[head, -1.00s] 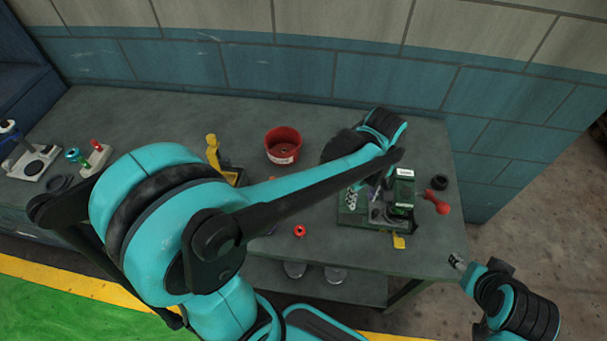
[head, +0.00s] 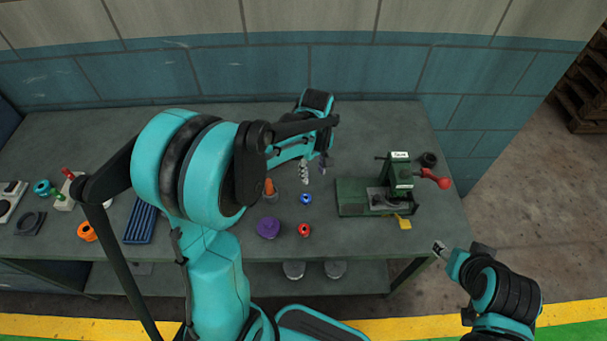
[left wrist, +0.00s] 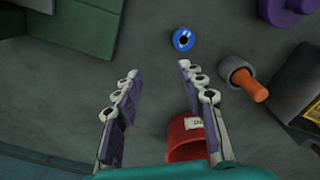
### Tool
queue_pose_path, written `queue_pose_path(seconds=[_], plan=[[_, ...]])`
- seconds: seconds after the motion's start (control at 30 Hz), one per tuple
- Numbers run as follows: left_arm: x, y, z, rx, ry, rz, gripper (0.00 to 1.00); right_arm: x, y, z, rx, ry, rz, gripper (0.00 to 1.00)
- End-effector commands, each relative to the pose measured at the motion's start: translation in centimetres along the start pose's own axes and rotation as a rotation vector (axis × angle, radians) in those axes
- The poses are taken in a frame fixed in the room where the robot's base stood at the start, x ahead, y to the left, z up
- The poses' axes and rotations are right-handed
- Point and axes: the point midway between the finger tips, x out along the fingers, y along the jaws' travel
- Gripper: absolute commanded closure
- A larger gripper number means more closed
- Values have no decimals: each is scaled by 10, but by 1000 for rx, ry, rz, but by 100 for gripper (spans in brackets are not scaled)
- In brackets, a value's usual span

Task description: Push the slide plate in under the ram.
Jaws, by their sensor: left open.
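The green press (head: 400,180) with a red lever handle stands at the right end of the bench, on a long green base (head: 350,197). A dark, plate-like part (head: 384,198) lies on the base below the press head; I cannot tell how far under the ram it sits. A yellow tab (head: 404,222) shows at the base's front edge. My left gripper (head: 314,170) is open and empty, left of the base and apart from it. In the left wrist view its fingers (left wrist: 158,70) are spread over bare bench. My right gripper (head: 440,248) is off the bench's front right; its jaws are unclear.
A blue ring (head: 306,198), a red ring (head: 304,230), a purple part (head: 268,228) and an orange-tipped part (head: 270,188) lie left of the press.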

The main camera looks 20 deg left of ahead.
Motion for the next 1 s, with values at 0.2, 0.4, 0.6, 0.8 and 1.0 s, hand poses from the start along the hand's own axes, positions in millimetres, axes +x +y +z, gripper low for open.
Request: queue_pose_path(seconds=[0.2,0.4,0.6,0.8,1.0], plan=[[26,3,-40,-3,0,0,59,11,0,8,0,0,0,51],[55,4,-55,1,0,0,59,21,0,15,0,0,0,51],[71,4,-54,0,0,0,59,26,0,19,0,0,0,51],[73,4,-54,0,0,0,59,26,0,19,0,0,0,51],[73,4,-54,0,0,0,59,26,0,19,0,0,0,51]])
